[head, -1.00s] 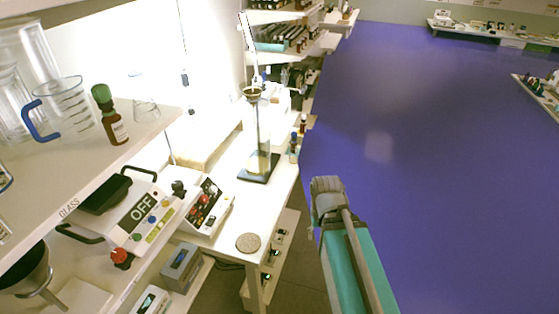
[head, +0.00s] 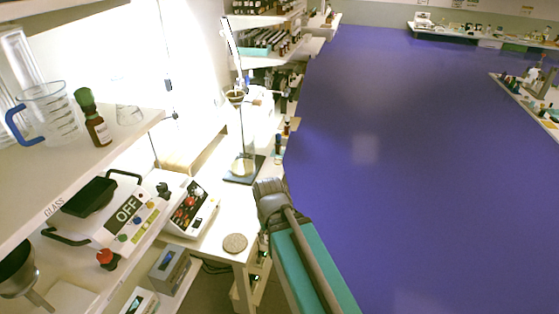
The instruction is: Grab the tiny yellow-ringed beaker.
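I cannot make out a yellow ring on any beaker. A large beaker with a blue handle (head: 58,112) stands on the upper left shelf in the head view. A small clear glass (head: 129,114) stands on the same shelf, to the right of a brown bottle with a green cap (head: 95,118). My arm reaches up from the bottom, right of the bench. No gripper fingers show.
Below the shelf are a device marked OFF (head: 126,208), a control box (head: 190,208) and a round disc (head: 235,243). The blue floor (head: 400,150) at right is clear.

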